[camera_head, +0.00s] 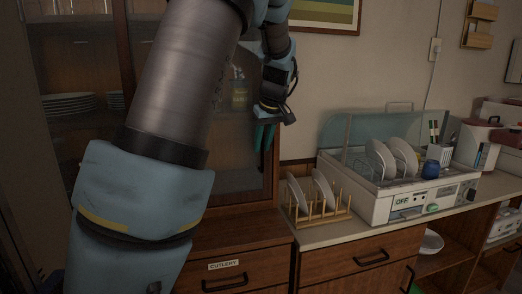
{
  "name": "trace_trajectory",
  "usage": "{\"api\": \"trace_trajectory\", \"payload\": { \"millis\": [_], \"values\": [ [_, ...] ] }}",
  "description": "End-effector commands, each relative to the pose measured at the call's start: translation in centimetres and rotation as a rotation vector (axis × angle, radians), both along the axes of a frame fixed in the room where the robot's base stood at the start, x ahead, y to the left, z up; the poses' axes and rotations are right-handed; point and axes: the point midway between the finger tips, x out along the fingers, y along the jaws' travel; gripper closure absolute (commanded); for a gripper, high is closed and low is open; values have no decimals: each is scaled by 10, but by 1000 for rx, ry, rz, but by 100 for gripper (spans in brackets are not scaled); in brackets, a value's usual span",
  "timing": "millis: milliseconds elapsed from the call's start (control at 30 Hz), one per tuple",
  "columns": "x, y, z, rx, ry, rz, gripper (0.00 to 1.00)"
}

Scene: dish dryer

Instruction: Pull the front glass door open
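The dish dryer (377,208) is a white unit on the counter at the right, with an "OFF" label on its front. A clear, greenish glass pane (345,132) stands up along its back and left side. I cannot make out a separate front pane. White plates (381,158) stand in the dryer rack. My gripper (264,137) hangs left of the dryer, apart from it, in front of a glass-fronted cabinet (240,175). Its teal fingers point down, and their gap is too small and dark to judge.
A wooden rack (322,212) with plates stands on the counter (330,237) left of the dryer. A blue cup (430,169) and a utensil holder (440,153) are at the dryer's right. Drawers, one labelled "CUTLERY" (223,265), lie below. My arm hides much of the cabinet.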

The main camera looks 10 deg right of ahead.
Motion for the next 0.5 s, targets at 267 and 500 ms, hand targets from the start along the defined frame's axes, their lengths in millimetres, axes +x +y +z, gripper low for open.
{"api": "trace_trajectory", "payload": {
  "millis": [267,500],
  "values": [
    [11,4,-28,0,1,0,73],
    [12,4,-32,-1,0,0,73]
  ]
}}
